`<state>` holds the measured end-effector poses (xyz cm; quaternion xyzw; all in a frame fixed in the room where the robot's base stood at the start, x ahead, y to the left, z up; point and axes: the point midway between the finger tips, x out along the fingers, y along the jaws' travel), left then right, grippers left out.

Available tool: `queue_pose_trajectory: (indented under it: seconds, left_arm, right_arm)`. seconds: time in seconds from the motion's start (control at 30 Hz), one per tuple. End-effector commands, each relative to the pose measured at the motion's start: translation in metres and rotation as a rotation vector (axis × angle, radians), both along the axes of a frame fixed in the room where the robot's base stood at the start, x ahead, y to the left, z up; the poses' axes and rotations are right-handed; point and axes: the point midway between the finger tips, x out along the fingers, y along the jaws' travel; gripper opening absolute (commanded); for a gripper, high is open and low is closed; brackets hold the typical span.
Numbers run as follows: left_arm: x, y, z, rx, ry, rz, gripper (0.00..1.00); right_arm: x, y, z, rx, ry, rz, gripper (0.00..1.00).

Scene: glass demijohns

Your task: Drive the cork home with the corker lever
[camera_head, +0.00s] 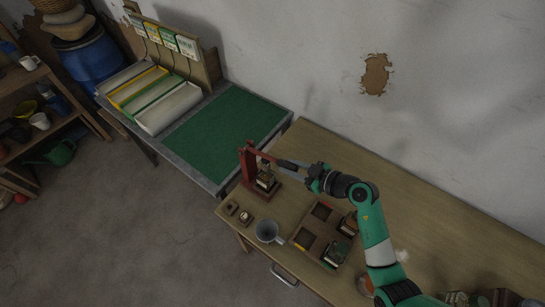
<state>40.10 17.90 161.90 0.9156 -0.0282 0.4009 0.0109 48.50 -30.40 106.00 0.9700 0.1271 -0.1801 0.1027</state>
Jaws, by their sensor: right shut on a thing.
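The red corker (248,166) stands upright near the left end of the wooden table. Its lever reaches out to the right from the top and ends in a dark handle (287,163). My right gripper (297,168) comes in from the right and is shut on the lever at the handle. A small glass demijohn (265,182) stands on the corker's base below the lever. The cork is too small to make out, so I cannot tell how deep it sits. My left gripper is not in view.
A green mat (225,133) lies behind left. The table behind my arm is clear.

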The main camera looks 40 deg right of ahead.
Motion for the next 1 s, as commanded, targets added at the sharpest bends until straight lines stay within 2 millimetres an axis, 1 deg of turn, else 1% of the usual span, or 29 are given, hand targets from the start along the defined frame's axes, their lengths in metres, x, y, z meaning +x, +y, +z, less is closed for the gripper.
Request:
queue_pose_trajectory:
  seconds: [0.03, 0.2, 1.0]
  left_arm:
    - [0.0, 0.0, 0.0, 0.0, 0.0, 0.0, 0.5]
    - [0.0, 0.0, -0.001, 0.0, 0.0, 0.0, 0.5]
    - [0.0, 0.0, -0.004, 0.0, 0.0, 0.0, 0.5]
  right_arm:
    - [-0.001, 0.0, -0.004, -0.001, 0.006, -0.001, 0.0]
    - [-0.001, 0.0, -0.01, -0.001, 0.008, 0.0, 0.0]
    - [-0.001, 0.001, -0.034, 0.001, 0.008, 0.003, 0.0]
